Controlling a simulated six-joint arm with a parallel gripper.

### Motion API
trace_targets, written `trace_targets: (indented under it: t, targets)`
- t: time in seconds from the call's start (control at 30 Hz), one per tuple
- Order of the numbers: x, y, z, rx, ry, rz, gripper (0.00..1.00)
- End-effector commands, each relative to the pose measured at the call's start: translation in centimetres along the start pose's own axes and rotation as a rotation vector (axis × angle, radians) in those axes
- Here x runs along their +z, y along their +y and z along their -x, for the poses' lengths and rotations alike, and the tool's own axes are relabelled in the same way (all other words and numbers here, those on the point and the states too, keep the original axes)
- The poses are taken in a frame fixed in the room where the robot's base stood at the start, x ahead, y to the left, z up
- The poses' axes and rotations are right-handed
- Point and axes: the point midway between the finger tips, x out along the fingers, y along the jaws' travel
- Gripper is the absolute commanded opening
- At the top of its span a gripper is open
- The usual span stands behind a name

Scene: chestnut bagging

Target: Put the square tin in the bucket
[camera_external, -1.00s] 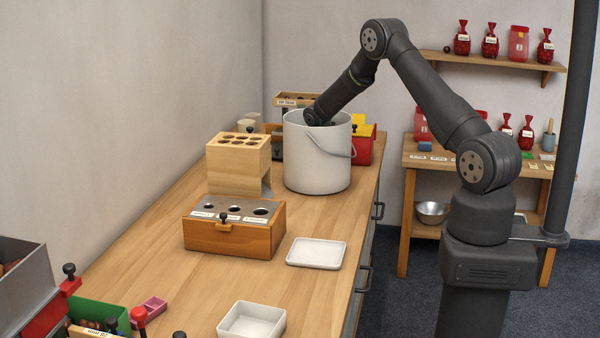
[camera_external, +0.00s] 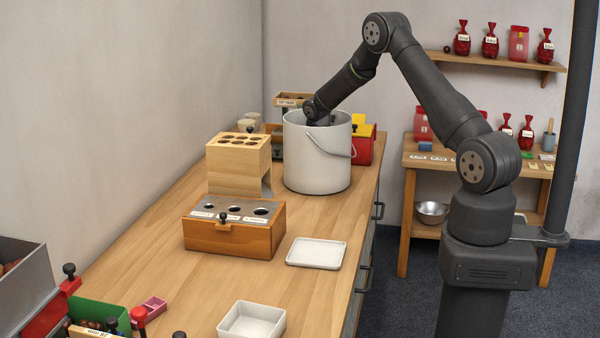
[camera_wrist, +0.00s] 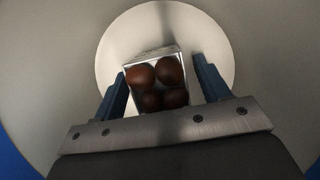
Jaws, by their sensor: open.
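The bucket (camera_external: 315,168) is a tall pale grey pail with a wire handle, standing on the bench. My arm reaches over its rim, and my gripper is hidden inside it in the external view. In the wrist view my gripper (camera_wrist: 162,82) has its two blue fingers apart, one on each side of the square tin (camera_wrist: 166,113). The tin is a small metal box holding several brown chestnuts. It is inside the bucket, over the round pale floor (camera_wrist: 112,58). I cannot tell whether the fingers touch the tin or whether it rests on the floor.
A wooden box with holes (camera_external: 235,227) and a taller wooden block (camera_external: 238,167) stand left of the bucket. A red container (camera_external: 364,149) is close behind it on the right. A flat white tray (camera_external: 316,253) and a white dish (camera_external: 251,320) lie in front. Bare bench lies between them.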

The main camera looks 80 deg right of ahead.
Motion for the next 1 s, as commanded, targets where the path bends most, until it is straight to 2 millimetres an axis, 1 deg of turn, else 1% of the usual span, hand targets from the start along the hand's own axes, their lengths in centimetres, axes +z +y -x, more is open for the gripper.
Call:
trace_targets:
  t: [0.03, 0.2, 0.3, 0.43, 0.6, 1.0]
  targets:
    - [0.1, 0.1, 1.2, 0.003, -0.003, 0.000, 0.69]
    - [0.1, 0.1, 4.8, 0.003, -0.003, 0.000, 0.69]
    - [0.1, 0.0, 6.6, 0.002, -0.001, 0.000, 0.69]
    - [0.0, 0.0, 8.4, 0.001, -0.001, 0.000, 0.69]
    - [0.0, 0.0, 9.4, 0.001, -0.001, 0.000, 0.69]
    - [0.0, 0.0, 9.3, 0.000, 0.000, 0.000, 0.69]
